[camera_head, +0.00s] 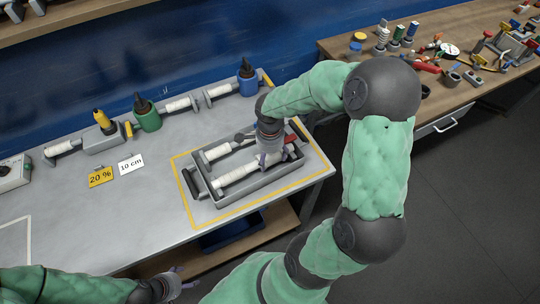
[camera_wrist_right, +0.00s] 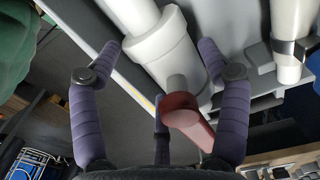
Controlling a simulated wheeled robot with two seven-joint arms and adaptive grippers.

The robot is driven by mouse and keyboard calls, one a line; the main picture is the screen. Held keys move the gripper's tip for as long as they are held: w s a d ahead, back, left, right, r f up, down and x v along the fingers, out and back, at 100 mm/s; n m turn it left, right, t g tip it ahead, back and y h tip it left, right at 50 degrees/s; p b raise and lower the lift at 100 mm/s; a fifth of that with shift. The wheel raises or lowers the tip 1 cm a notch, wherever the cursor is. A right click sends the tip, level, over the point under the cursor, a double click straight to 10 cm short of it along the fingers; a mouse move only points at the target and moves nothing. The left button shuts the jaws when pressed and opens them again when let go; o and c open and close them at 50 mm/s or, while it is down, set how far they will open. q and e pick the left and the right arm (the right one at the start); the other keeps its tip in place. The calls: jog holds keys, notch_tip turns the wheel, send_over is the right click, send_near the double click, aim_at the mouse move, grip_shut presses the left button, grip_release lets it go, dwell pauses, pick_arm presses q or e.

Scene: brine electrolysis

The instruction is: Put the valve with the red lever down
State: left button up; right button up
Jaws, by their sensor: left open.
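The valve with the red lever (camera_wrist_right: 165,50) is a white pipe body with a dark red lever. In the head view its white pipe (camera_head: 238,174) lies in the grey tray (camera_head: 250,193), with red showing at the tray's right end. My right gripper (camera_head: 270,158) is low over the tray. In the wrist view, my right gripper's fingers (camera_wrist_right: 158,48) are spread wide, with the lever between them; one finger is close against the valve, contact unclear. My left gripper (camera_head: 178,283) is open and empty at the bottom left, off the table's front edge.
A second white pipe (camera_head: 216,152) lies in the tray, inside a yellow outline. Green (camera_head: 147,116) and blue (camera_head: 247,80) valve assemblies lie along the back. Cards (camera_head: 131,165) and clear tabletop are left. A cluttered wooden bench (camera_head: 440,95) stands right.

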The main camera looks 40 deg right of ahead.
jog(key=shift+r, duration=0.1)
dwell(0.3)
jog(key=shift+r, duration=0.25)
notch_tip(320, 180, up, 12)
jog(key=p, duration=0.4)
jog(key=shift+f, duration=0.15)
